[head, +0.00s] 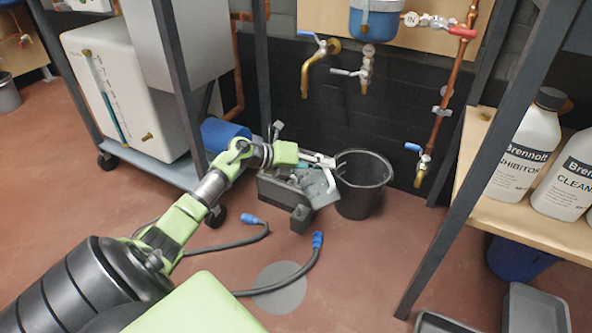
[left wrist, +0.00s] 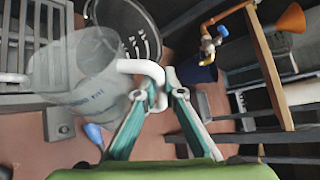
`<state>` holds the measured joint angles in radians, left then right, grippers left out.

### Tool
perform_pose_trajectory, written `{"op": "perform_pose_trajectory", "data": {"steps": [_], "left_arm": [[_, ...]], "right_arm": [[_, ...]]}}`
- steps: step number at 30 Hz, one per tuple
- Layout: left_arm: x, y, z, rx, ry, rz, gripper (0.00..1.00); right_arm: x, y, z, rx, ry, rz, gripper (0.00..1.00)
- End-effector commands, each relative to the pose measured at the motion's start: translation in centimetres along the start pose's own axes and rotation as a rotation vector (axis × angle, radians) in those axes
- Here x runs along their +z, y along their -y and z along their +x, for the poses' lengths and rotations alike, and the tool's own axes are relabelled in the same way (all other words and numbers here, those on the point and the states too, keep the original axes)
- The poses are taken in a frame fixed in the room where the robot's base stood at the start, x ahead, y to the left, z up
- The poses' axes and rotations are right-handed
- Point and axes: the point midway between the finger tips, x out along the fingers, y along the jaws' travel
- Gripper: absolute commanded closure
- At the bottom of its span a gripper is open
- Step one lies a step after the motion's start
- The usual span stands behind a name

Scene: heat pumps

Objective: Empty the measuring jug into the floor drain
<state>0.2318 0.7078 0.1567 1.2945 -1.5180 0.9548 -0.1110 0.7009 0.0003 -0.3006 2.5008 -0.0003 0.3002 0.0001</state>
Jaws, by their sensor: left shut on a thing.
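The measuring jug (left wrist: 75,75) is clear, with blue markings and a white handle (left wrist: 150,68). It fills the left part of the left wrist view. My left gripper (left wrist: 165,88) is shut on the handle. I cannot tell how much the jug holds. In the head view, my left gripper (head: 325,162) is beside the black bucket, above grey gear, and the jug is hard to make out. A flat grey disc (head: 279,288) on the floor, nearer to me, may be the floor drain; no grating shows on it. My right gripper is not in view.
The black bucket (head: 362,187) stands by the wall. Grey blocky gear (head: 285,190) lies beside it. Dark hoses with blue ends (head: 317,240) lie by the disc. A white tank (head: 120,85) on a trolley stands left; a wooden shelf with bottles (head: 525,140) stands right.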

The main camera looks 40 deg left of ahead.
Motion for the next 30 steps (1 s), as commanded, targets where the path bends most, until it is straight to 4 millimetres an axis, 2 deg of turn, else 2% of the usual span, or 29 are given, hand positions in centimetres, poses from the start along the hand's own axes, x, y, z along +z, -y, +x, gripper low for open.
{"op": "perform_pose_trajectory", "data": {"steps": [30], "left_arm": [[1.2,-0.4,-0.4,-0.043,-0.017,-0.095,1.0]], "right_arm": [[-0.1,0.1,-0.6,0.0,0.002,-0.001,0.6]]}}
